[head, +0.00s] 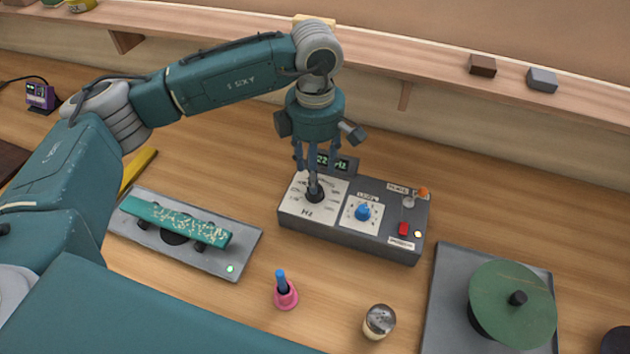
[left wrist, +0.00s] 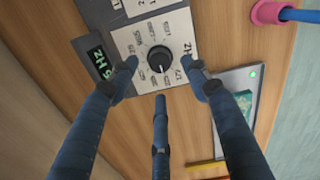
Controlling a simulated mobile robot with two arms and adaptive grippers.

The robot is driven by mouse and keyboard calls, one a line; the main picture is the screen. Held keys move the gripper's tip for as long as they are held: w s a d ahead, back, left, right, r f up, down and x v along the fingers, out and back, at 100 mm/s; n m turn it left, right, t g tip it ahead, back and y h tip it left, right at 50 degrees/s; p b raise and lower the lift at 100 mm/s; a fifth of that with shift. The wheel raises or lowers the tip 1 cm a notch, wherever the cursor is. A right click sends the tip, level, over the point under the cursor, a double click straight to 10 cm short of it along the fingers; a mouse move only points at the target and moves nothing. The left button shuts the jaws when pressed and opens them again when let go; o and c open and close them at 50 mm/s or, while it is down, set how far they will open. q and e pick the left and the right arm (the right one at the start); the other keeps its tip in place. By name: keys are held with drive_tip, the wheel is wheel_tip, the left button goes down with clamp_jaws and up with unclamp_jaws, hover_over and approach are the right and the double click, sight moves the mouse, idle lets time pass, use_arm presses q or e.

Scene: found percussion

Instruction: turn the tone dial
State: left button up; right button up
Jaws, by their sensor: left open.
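A black round dial (head: 315,192) sits on a white plate marked Hz on the left of a grey control box (head: 345,242). In the left wrist view the same black dial (left wrist: 159,59) shows a pointer mark, with scale labels around it. My left gripper (head: 314,178) points down above the dial. In the left wrist view its open fingers (left wrist: 159,72) are spread to both sides and below the dial, with visible gaps. Contact with the plate cannot be told. My right gripper is in neither view.
The box also has a blue knob (head: 363,212), a red switch (head: 403,229), an orange-tipped lever (head: 422,192) and a small display (head: 343,163). A teal bar (head: 160,217) on a grey base lies left. A pink holder (head: 286,297), metal-topped shaker (head: 379,321) and green disc (head: 500,285) stand in front and right.

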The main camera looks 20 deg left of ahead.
use_arm(q)
wheel_tip(320, 180, down, 4)
drive_tip(key=shift+f+p, duration=0.1)
drive_tip(key=shift+p, duration=0.55)
drive_tip(key=shift+f, duration=0.8)
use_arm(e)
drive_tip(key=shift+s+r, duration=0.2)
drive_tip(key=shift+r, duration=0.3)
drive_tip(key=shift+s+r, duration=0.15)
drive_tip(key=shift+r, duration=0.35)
use_arm(q)
drive_tip(key=c, duration=1.1)
drive_tip(key=shift+w+f+b, duration=0.1)
drive_tip(key=shift+b, duration=0.3)
drive_tip(key=shift+c, duration=0.2)
drive_tip(key=m+b, duration=0.4)
drive_tip(key=b, duration=0.2)
drive_tip(key=shift+f, duration=0.1)
drive_tip(key=shift+r+m+b, duration=0.2)
drive_tip(key=shift+m+b, duration=0.7)
drive_tip(key=shift+b, duration=0.2)
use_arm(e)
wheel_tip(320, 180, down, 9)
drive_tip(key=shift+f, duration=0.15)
use_arm(q)
drive_tip(key=shift+r, duration=0.1)
